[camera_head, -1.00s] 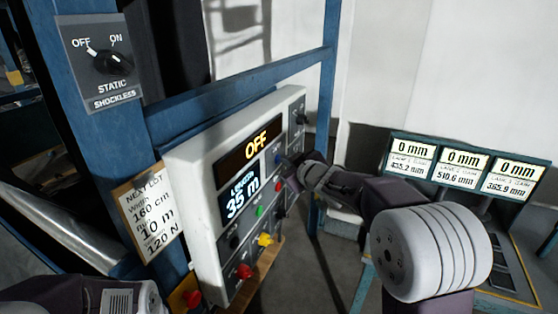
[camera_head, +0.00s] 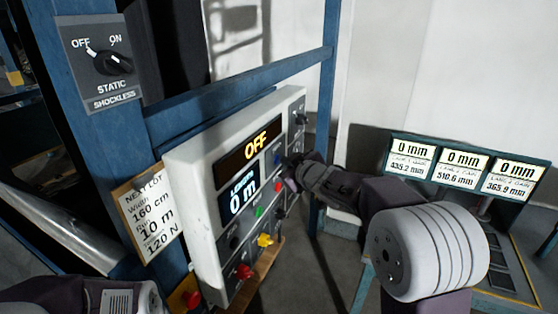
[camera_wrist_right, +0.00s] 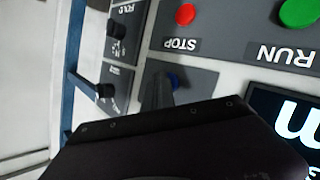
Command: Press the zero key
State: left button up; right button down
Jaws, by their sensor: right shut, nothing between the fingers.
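The control panel (camera_head: 190,165) is a white box on a blue frame, with an amber display reading OFF and a length display (camera_head: 243,195) reading 0 m. A blue key (camera_head: 278,157) sits right of the displays; it also shows in the right wrist view (camera_wrist_right: 175,80), its label hidden, so I cannot read it as zero. My right gripper (camera_head: 289,164) is shut and empty, its tips just right of the blue key in the head view. In the wrist view the fingers (camera_wrist_right: 158,92) are beside the key; I cannot tell if they touch it.
A red STOP button (camera_wrist_right: 185,14) and a green RUN button (camera_wrist_right: 299,11) are near the blue key. Black knobs (camera_head: 301,118) line the panel's right side. A paper card (camera_head: 147,215) hangs left of it. Three 0 mm displays (camera_head: 462,165) stand at the right.

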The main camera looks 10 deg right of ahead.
jog(key=shift+s+d, duration=0.4)
jog(key=shift+d, duration=0.15)
jog(key=s+d, duration=0.1)
jog(key=s+d+p, duration=0.1)
jog(key=d+p, duration=0.1)
jog(key=d, duration=0.1)
jog(key=shift+s+d, duration=0.1)
jog(key=shift+s, duration=0.3)
dwell(0.3)
